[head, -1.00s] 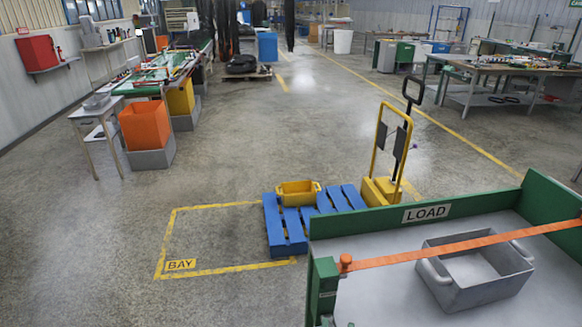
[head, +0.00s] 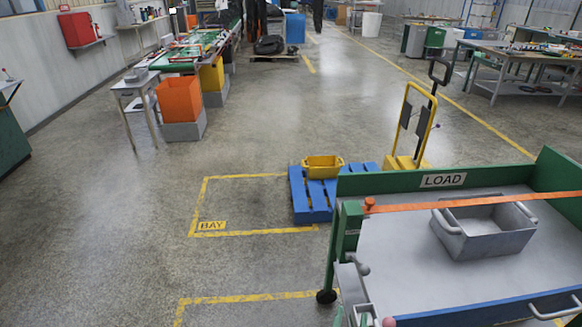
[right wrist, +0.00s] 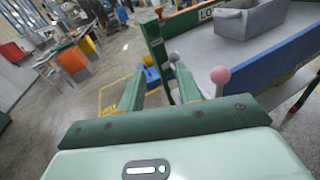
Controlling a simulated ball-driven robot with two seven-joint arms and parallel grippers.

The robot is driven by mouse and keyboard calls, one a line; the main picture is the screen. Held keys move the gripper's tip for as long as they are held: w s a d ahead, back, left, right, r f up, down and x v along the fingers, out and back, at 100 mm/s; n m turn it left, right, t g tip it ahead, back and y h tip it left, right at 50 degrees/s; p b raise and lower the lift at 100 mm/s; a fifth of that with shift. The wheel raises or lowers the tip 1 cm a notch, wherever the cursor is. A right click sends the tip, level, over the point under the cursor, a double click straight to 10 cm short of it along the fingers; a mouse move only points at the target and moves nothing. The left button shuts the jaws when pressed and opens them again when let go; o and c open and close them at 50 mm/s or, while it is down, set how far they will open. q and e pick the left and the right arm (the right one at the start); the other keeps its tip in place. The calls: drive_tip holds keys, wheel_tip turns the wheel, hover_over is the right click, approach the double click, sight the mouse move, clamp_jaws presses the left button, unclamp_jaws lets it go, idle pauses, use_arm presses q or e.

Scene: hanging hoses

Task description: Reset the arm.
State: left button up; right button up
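My right gripper (right wrist: 159,68) shows in the right wrist view with its two green fingers spread apart and nothing held between them. It is in front of the corner of the green-framed LOAD cart (head: 430,182). A grey ball knob (right wrist: 174,57) and a pink ball knob (right wrist: 220,75) stand close beyond and beside the right finger; I cannot tell whether they touch it. In the head view the gripper is hard to make out near the bottom edge. My left gripper is not in view.
Beyond the cart are a blue pallet (head: 308,200) with a yellow bin (head: 322,170) and a yellow pallet truck (head: 405,160). The floor to the left, around the BAY marking (head: 212,225), is clear.

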drive_tip(key=s+d+f+m+g+y, duration=0.1)
drive_tip(key=s+d+f+m+g, duration=0.2)
drive_tip(key=f, duration=0.7)
drive_tip(key=s+f+m+g+y, duration=0.1)
drive_tip(key=s+f+m+g, duration=0.3)
drive_tip(key=f, duration=0.6)
drive_tip(key=s+d+f+m+g+y, duration=0.1)
drive_tip(key=s+d+f+m+g, duration=0.3)
drive_tip(key=f, duration=0.6)
drive_tip(key=s+d+f+m+g, duration=0.1)
drive_tip(key=s+d+f+m, duration=0.1)
drive_tip(key=s+m, duration=0.3)
drive_tip(key=s+d+f+m+g+y, duration=0.1)
drive_tip(key=s+f+m, duration=0.4)
drive_tip(key=s, duration=0.6)
drive_tip(key=s+d+f+m+g, duration=0.2)
drive_tip(key=s+d+f+m, duration=0.2)
drive_tip(key=s+m, duration=0.3)
drive_tip(key=shift+s+f+g+y, duration=0.2)
drive_tip(key=shift+s+g+y, duration=0.2)
drive_tip(key=shift+s, duration=0.2)
drive_tip(key=shift+a, duration=0.1)
